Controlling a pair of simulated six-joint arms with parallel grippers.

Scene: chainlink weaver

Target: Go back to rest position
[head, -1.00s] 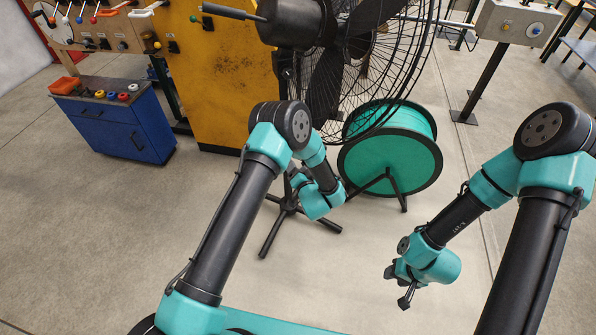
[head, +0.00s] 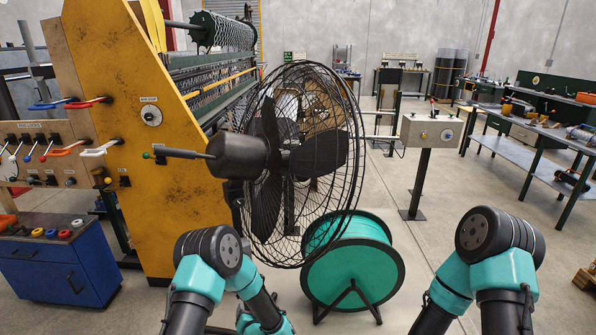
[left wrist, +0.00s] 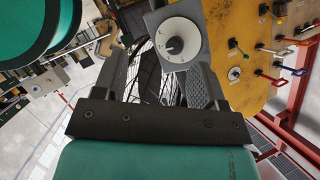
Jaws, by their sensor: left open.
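My left gripper (left wrist: 160,66) shows in the left wrist view with its two dark fingers apart. A white dial on a grey plate (left wrist: 178,40) lies beyond the fingers, near the right one; I cannot tell how far off it is. Nothing visible is held. In the head view my left arm (head: 208,262) is bent at the bottom, and its fingers are hidden or below the frame. My right arm (head: 497,262) is bent at the lower right, with its gripper out of view.
A black wire-caged fan (head: 305,160) stands ahead, with a teal spool (head: 352,272) below it. The yellow weaving machine (head: 130,110) and blue cabinet (head: 60,270) are at left. A control post (head: 430,131) and workbench (head: 540,130) are right.

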